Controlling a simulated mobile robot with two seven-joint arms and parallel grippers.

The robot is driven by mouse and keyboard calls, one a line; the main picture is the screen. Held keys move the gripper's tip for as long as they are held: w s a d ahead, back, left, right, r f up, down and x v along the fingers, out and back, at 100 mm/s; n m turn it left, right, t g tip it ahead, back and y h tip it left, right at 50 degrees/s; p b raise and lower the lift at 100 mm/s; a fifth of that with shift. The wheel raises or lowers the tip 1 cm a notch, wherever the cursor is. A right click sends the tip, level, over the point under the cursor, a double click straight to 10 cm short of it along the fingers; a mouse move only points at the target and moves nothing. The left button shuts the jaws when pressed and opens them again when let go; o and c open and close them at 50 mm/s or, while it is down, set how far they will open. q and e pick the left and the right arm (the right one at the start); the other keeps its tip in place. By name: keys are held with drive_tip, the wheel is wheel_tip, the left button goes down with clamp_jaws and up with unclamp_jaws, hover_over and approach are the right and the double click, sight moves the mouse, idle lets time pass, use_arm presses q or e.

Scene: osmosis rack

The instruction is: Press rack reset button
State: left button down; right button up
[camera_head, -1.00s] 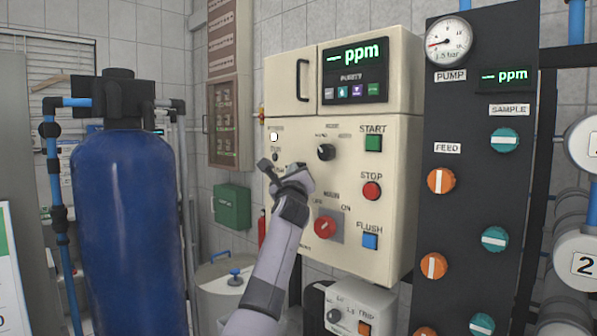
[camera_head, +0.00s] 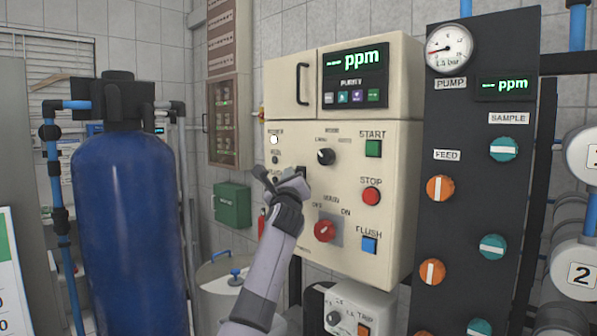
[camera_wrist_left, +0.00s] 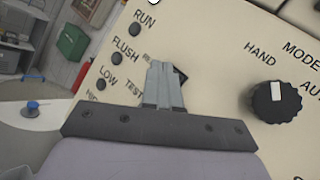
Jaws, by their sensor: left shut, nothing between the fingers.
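The cream control panel (camera_head: 345,225) faces me. My left gripper (camera_head: 290,177) is in front of its left part, fingers shut and empty. In the left wrist view the shut fingertips (camera_wrist_left: 160,68) are at a small black control (camera_wrist_left: 181,75), which they partly cover. Beside it are a partly hidden label beginning "RE" (camera_wrist_left: 148,57) and the label "TEST" (camera_wrist_left: 133,88). The black control also shows behind the gripper in the head view (camera_head: 301,172). I cannot tell whether the fingers touch it. My right gripper is not in view.
A black mode knob (camera_head: 326,157) is to the right, with green START (camera_head: 373,148), red STOP (camera_head: 371,196) and blue FLUSH (camera_head: 369,243) buttons beyond. A red main switch (camera_head: 324,231) is below. A blue tank (camera_head: 128,225) stands left.

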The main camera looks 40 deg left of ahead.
use_arm(q)
drive_tip(key=shift+s+a+p, duration=0.15)
drive_tip(key=shift+s+p, duration=0.05)
drive_tip(key=shift+s, duration=1.05)
drive_tip(key=shift+s+a+p, duration=0.1)
drive_tip(key=shift+s+p, duration=0.1)
drive_tip(key=shift+s, duration=1.05)
drive_tip(key=s+d+f+n+h, duration=0.15)
drive_tip(key=d+f+h, duration=0.4)
drive_tip(key=f, duration=0.85)
drive_tip(key=s+d+f+n+h, duration=0.1)
drive_tip(key=d+f+n+h, duration=0.2)
drive_tip(key=d+f, duration=0.8)
drive_tip(key=s+d+f+n+g+h, duration=0.15)
drive_tip(key=s+f, duration=0.25)
drive_tip(key=f, duration=0.4)
drive_tip(key=s+d+f+n+g+h, duration=0.1)
drive_tip(key=s+d+f+n, duration=0.25)
drive_tip(key=f, duration=0.45)
drive_tip(key=s+d+f+n+g+h, duration=0.2)
drive_tip(key=s+d+f+n, duration=0.3)
drive_tip(key=s, duration=0.6)
drive_tip(key=s+d+f+n+g+h, duration=0.2)
drive_tip(key=s+d+f+n, duration=0.4)
drive_tip(key=s, duration=0.4)
drive_tip(key=shift+s+d+f, duration=0.3)
drive_tip(key=shift+s+f, duration=0.1)
drive_tip(key=shift+f, duration=0.15)
